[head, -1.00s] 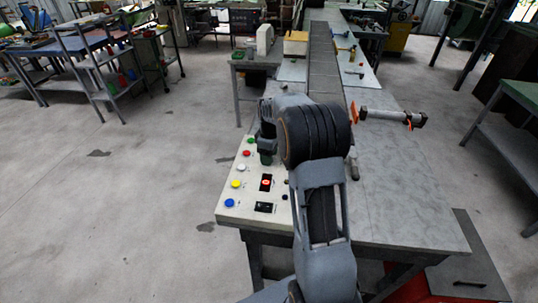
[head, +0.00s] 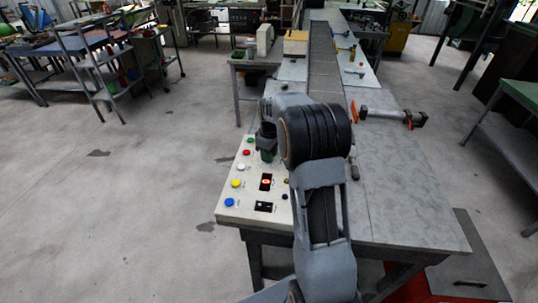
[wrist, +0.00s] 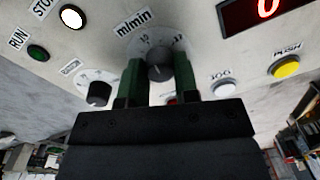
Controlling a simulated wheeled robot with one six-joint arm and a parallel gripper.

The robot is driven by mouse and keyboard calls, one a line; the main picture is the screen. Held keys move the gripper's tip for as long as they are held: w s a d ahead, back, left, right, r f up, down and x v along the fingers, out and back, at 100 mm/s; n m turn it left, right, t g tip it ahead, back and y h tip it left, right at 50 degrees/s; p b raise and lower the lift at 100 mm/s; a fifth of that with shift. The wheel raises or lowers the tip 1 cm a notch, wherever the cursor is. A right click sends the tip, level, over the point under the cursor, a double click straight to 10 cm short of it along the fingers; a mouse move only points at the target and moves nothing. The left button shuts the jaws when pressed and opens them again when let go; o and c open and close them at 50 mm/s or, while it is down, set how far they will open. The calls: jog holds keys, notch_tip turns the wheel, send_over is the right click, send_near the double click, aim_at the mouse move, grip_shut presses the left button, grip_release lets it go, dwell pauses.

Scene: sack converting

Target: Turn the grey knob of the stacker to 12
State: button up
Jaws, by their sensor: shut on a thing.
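The grey knob (wrist: 160,72) sits on a round numbered dial under an "m/min" label in the wrist view. My gripper (wrist: 159,66) has its two green fingers on either side of this knob and is shut on it. Small numbers show near the fingertips, but I cannot read for certain where the knob points. In the head view my gripper (head: 267,156) reaches down to the far part of the pale control panel (head: 240,213). The knob is hidden there behind the gripper and arm.
A smaller black knob (wrist: 99,94) is beside it, with a green button (wrist: 38,53), a white button (wrist: 72,17), a yellow button (wrist: 286,67) and a red digital display (wrist: 266,12) around. A cylinder-like part (head: 390,117) lies on the table right of my arm.

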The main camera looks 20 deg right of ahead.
jog(key=m, duration=0.5)
jog(key=shift+m+b, duration=0.3)
jog(key=shift+b, duration=0.05)
jog(key=m, duration=0.5)
jog(key=shift+m, duration=0.6)
jog(key=o, duration=0.9)
jog(key=r, duration=0.9)
jog(key=r+b, duration=0.1)
jog(key=r, duration=0.4)
jog(key=shift+s+d, duration=0.15)
jog(key=shift+d, duration=0.1)
